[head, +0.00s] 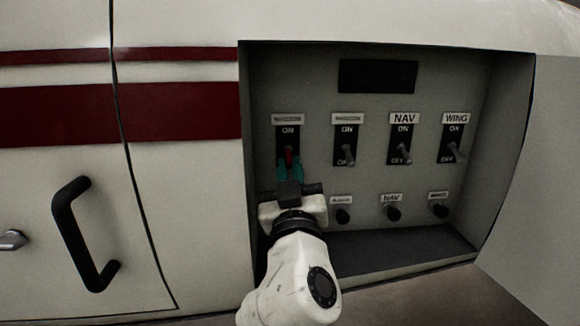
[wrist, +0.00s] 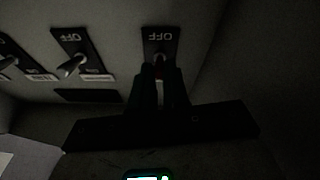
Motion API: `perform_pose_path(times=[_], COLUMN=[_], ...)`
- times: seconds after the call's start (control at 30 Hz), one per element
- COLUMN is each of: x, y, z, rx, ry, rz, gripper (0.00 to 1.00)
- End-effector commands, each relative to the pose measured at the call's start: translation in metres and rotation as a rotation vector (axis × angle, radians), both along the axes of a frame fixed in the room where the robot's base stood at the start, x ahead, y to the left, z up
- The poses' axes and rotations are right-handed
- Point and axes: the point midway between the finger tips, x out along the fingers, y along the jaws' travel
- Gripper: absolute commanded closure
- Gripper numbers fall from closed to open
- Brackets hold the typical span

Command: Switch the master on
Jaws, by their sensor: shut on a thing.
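The leftmost switch has a black plate (head: 288,137) marked ON at the top, under a label too blurred to read. My gripper (head: 289,170), with teal fingertips, comes from below and is shut on this lever, hiding the plate's bottom. In the dark, upside-down wrist view, the fingers of my gripper (wrist: 160,73) meet at the lever in front of the plate (wrist: 160,42), where OFF is readable.
To the right are three more switches, including the NAV switch (head: 401,150) and WING switch (head: 454,148), levers down toward OFF. Small black knobs (head: 392,213) sit below. The panel is recessed, with side walls and a bottom ledge (head: 400,250). A black door handle (head: 84,235) is at left.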

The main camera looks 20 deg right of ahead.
Motion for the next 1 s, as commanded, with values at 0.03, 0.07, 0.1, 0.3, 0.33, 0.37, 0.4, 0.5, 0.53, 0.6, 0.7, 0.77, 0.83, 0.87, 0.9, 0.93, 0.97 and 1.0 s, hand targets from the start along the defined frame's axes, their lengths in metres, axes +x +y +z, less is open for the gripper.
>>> perform_pose_path(times=[0.03, 0.07, 0.1, 0.3, 0.33, 0.37, 0.4, 0.5, 0.53, 0.6, 0.7, 0.77, 0.83, 0.87, 0.9, 0.93, 0.97, 1.0], x=[0.000, -0.001, -0.001, -0.003, -0.003, -0.003, -0.003, -0.004, -0.004, -0.004, -0.004, -0.004, -0.003, -0.003, -0.003, -0.003, -0.002, -0.002], y=[0.001, 0.001, 0.001, 0.002, 0.002, 0.002, 0.002, 0.003, 0.002, 0.003, 0.002, 0.002, 0.002, 0.003, 0.002, 0.002, 0.002, 0.002], z=[0.007, 0.008, 0.010, 0.020, 0.021, 0.022, 0.024, 0.027, 0.028, 0.031, 0.035, 0.037, 0.040, 0.041, 0.043, 0.044, 0.045, 0.046], rx=[0.006, 0.009, 0.014, 0.045, 0.051, 0.057, 0.063, 0.082, 0.087, 0.100, 0.120, 0.131, 0.143, 0.149, 0.157, 0.162, 0.167, 0.174], ry=[0.017, 0.028, 0.044, 0.141, 0.158, 0.175, 0.199, 0.255, 0.272, 0.312, 0.370, 0.405, 0.445, 0.462, 0.486, 0.502, 0.518, 0.541], rz=[0.002, 0.003, 0.002, 0.002, 0.003, 0.002, 0.002, 0.003, 0.002, 0.003, 0.002, 0.002, 0.002, 0.003, 0.001, 0.002, 0.002, 0.001], gripper=[1.00, 1.00, 1.00, 1.00, 1.00, 1.00, 1.00, 1.00, 1.00, 1.00, 1.00, 1.00, 1.00, 1.00, 1.00, 1.00, 1.00, 1.00])
